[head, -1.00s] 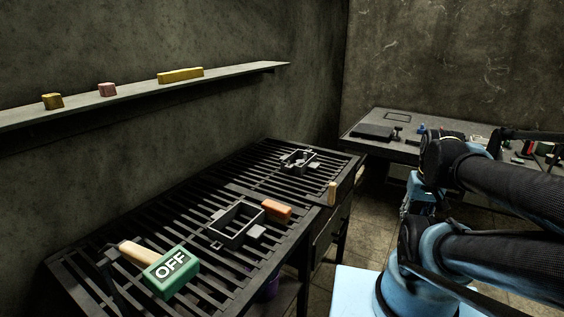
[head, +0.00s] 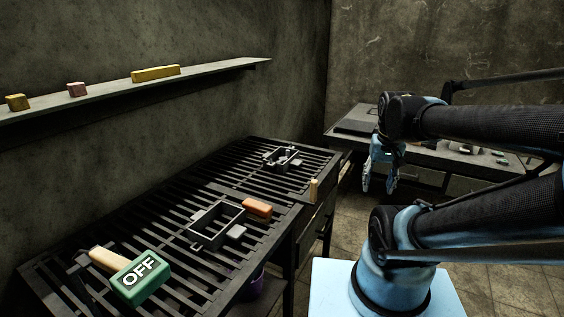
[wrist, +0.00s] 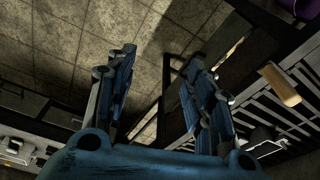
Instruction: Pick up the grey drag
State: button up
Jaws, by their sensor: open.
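Two grey open frames lie on the slatted bench. The larger frame (head: 197,243), with side lugs, is near the middle, and a smaller, more detailed frame (head: 283,157) is near the far end. I cannot tell for sure which is the drag. My gripper (head: 379,186) hangs fingers down, open and empty, to the right of the bench and apart from both frames. In the wrist view my open gripper (wrist: 158,62) is over the bare floor, with the bench at the right. A grey part, probably of a frame (wrist: 262,147), shows at the right, partly cut by shadow.
On the slatted bench (head: 95,228) lie a green OFF block (head: 140,278) with a pale handle, an orange block (head: 257,208) beside the larger frame, and a wooden piece (head: 313,190) at the edge. A wall shelf (head: 110,95) runs above. A dark table (head: 440,158) stands behind.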

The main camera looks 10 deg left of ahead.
jog(key=w+a+r, duration=0.6)
jog(key=w, duration=0.2)
notch_tip(320, 180, up, 3)
jog(key=m, duration=0.3)
send_over(296, 162)
jog(key=s, duration=0.2)
jog(key=shift+g, duration=0.3)
jog(key=f, duration=0.5)
jog(key=w+f, duration=0.1)
jog(key=f, duration=0.5)
jog(key=w+f, duration=0.1)
jog(key=f, duration=0.4)
jog(key=shift+w+a+f, duration=0.1)
jog(key=shift+w+f, duration=0.05)
jog(key=shift+f, duration=0.25)
jog(key=c, duration=1)
